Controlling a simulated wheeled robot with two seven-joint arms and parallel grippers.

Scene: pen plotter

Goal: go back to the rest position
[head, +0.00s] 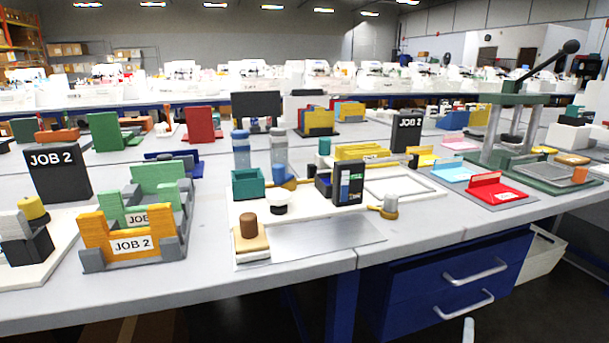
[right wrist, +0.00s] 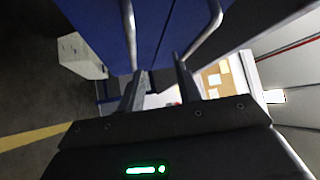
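My right gripper (right wrist: 160,70) shows in the right wrist view with its two fingers apart and nothing between them. It is in front of the blue drawer unit (right wrist: 165,25) and its metal handles, clear of the tabletop. In the head view only a small grey tip, likely of the right gripper (head: 468,331), shows at the bottom edge, below the drawers. My left gripper is in neither view. The pen plotter cannot be clearly told among the table's devices.
The grey table (head: 215,285) carries orange and green JOB 2 holders (head: 115,255), a white board with a metal plate (head: 315,238), a red tray (head: 500,192) and a green lever press (head: 500,130). Blue drawers (head: 450,285) hang below its front edge. The front strip is clear.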

